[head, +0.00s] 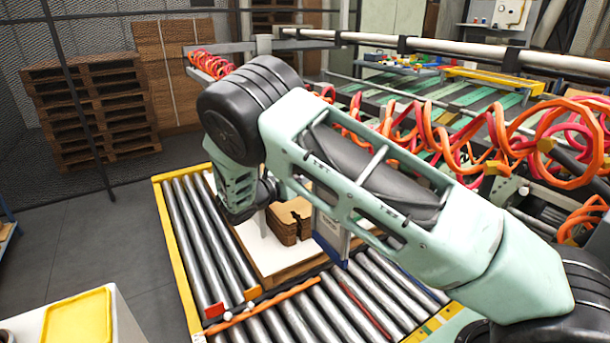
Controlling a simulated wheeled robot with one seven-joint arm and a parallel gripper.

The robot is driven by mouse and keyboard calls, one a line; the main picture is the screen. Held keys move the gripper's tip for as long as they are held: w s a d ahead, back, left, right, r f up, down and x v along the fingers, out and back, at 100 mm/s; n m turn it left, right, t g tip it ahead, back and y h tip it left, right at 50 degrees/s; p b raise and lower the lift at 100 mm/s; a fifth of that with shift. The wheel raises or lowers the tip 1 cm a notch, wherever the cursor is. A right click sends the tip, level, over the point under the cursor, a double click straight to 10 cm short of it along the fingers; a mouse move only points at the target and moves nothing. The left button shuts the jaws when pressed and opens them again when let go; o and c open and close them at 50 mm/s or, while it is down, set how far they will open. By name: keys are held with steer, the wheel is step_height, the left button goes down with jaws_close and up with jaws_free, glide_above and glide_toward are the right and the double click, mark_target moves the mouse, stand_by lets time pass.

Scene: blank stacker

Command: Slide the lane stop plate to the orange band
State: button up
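An upright pale plate with blue edges (330,238) stands on the roller lane, beside the right side of a cardboard stack; it looks like the lane stop plate. My arm hides its upper part. An orange band (275,302) runs slantwise across the rollers nearer the front, apart from the plate. My gripper (265,208) points down over the left side of the stack, left of the plate. Its fingers are small and partly hidden by my wrist, so I cannot tell whether they are open or touch anything.
The brown cardboard stack (290,222) rests on a white-topped board (262,250) over the rollers. Red and orange small fittings (214,310) sit by the band's left end. Coiled orange hoses (450,130) hang at right.

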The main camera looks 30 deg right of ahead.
steer(key=shift+o, duration=0.4)
steer(key=shift+a+f, duration=0.1)
steer(key=shift+s+a, duration=0.1)
steer(key=shift+a, duration=0.15)
steer(key=b+v, duration=0.7)
steer(key=v, duration=0.9)
steer(key=shift+s+a, duration=0.2)
steer(key=shift+a, duration=0.15)
